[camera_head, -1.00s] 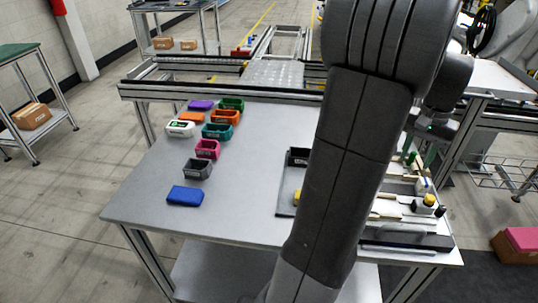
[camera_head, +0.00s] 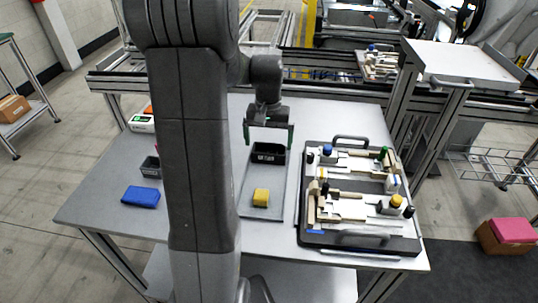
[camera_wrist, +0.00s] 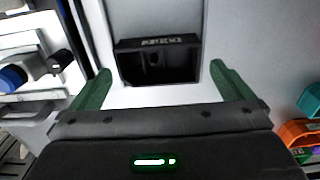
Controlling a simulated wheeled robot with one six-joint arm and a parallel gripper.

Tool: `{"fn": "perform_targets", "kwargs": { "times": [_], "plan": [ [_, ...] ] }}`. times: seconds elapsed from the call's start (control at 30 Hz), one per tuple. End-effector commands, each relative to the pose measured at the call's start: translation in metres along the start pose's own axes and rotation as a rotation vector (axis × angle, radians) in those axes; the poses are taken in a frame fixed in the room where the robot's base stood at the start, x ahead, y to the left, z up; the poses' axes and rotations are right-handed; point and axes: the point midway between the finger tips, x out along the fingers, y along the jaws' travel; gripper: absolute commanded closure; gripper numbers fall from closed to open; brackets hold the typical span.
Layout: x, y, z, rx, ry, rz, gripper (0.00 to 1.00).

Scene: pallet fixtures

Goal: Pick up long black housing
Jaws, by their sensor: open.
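The long black housing (camera_head: 268,154) is an open black box at the back end of a grey tray (camera_head: 251,209) on the table. In the wrist view the housing (camera_wrist: 158,61) lies ahead of my fingertips, with a pale label along its rim. My gripper (camera_head: 268,139) is above the housing, its green fingers spread wide to either side. In the wrist view my gripper (camera_wrist: 157,75) is open and empty, and the housing sits between the lines of the two fingers. I cannot tell the exact height gap.
A black fixture board (camera_head: 312,239) with several parts stands close on the right. A blue block (camera_head: 141,196) and a grey bin (camera_head: 150,167) lie on the left of the table.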

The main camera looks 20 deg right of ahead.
Motion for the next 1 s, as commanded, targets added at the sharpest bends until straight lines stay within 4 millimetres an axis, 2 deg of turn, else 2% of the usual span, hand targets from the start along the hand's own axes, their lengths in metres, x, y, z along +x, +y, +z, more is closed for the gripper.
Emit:
{"fn": "perform_targets", "kwargs": {
  "times": [0.1, 0.23, 0.53, 0.57, 0.7, 0.73, 1.0],
  "plan": [
    [0.020, 0.002, -0.003, 0.001, -0.005, 0.000, 0.00],
    [0.036, 0.002, -0.003, 0.000, -0.004, 0.000, 0.00],
    [0.041, 0.002, -0.003, 0.000, 0.000, 0.000, 0.00],
    [0.041, 0.002, -0.003, 0.000, 0.000, 0.000, 0.04],
    [0.041, 0.002, -0.003, 0.000, 0.000, 0.000, 0.31],
    [0.041, 0.002, -0.003, 0.000, 0.000, 0.000, 0.35],
    [0.037, 0.002, -0.003, 0.000, 0.001, 0.000, 0.35]
  ]
}}
